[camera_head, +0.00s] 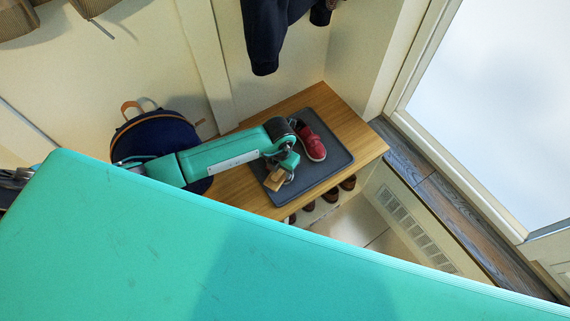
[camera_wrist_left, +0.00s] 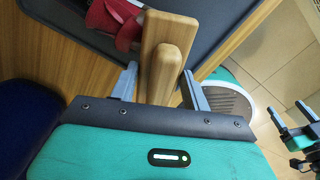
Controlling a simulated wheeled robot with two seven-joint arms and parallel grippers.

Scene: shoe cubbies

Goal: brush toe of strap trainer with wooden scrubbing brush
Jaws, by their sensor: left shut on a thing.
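The red strap trainer (camera_head: 314,147) with a pale sole sits on the dark grey tray (camera_head: 336,165) on the wooden bench top. It also shows in part at the top of the left wrist view (camera_wrist_left: 104,18). My left gripper (camera_head: 283,174) is over the tray, beside the trainer, shut on the wooden scrubbing brush (camera_head: 274,181). In the left wrist view the brush (camera_wrist_left: 167,40) stands between the two fingers and overlaps the trainer in the picture; I cannot tell if they touch. Its bristles are hidden. What looks like my right gripper (camera_wrist_left: 297,135) shows at the right edge, its jaws unclear.
A navy backpack (camera_head: 158,133) is behind my left arm. Dark clothing (camera_head: 268,35) hangs above the bench (camera_head: 368,146). Brown shoes (camera_head: 331,195) stand in the cubbies below its front edge. The tray's right part is bare.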

